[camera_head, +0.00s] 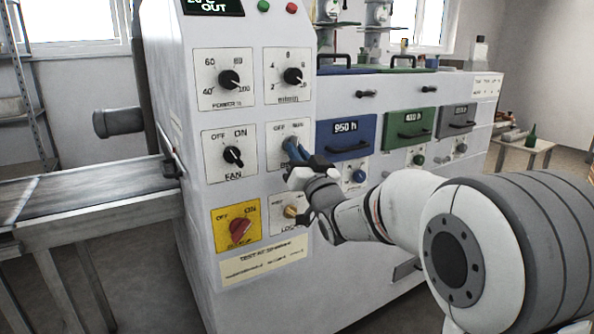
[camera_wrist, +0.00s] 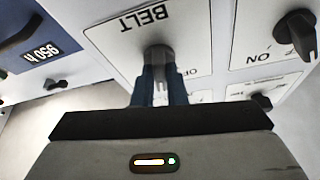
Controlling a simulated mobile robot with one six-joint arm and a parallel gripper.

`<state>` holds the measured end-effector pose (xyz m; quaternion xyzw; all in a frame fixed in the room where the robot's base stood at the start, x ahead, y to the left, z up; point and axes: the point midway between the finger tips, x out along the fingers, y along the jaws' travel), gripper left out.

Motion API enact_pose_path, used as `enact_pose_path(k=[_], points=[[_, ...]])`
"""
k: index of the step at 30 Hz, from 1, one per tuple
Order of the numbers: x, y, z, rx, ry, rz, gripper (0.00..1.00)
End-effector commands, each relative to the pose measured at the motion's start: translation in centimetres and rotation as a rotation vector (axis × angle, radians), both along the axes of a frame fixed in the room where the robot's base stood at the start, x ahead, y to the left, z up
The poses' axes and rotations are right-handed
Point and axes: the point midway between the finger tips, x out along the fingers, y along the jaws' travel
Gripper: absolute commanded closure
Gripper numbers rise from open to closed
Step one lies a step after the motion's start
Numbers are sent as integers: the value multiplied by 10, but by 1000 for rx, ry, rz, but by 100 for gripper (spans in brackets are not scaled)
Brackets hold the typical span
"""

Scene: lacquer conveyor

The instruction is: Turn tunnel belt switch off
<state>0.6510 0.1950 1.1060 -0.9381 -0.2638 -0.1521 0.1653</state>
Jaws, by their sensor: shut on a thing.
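The belt switch is a grey knob (camera_wrist: 158,54) on a white plate (camera_wrist: 195,30) marked BELT in the wrist view, where the picture is turned over. In the head view its plate (camera_head: 281,129) reads OFF and RUN, in the middle row of the machine's front panel. My gripper (camera_head: 292,150) reaches in from the right and its blue fingers hide the knob there. In the wrist view my gripper (camera_wrist: 159,78) has its two fingers closed on the knob's sides. The fingers cover part of the plate's OFF/RUN lettering, so the pointer's direction cannot be told.
The fan knob (camera_head: 233,156) is left of the belt switch, the power knob (camera_head: 229,79) and another dial (camera_head: 293,76) above. A red knob (camera_head: 240,229) and brass lock (camera_head: 291,211) sit below. Blue (camera_head: 346,147) and green (camera_head: 408,135) drawers are right. A conveyor (camera_head: 90,203) enters from the left.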

Motion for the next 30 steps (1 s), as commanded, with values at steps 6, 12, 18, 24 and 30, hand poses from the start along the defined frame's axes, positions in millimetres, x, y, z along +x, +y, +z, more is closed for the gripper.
enact_pose_path(k=[6,12,18,24,30], points=[[1,-3,-7,-172,-121,-3,100],[3,-4,-5,-326,-222,-2,100],[4,-5,-2,-460,-310,-1,100],[4,-6,0,-557,-376,-2,100],[4,-6,1,-614,-415,-1,100]])
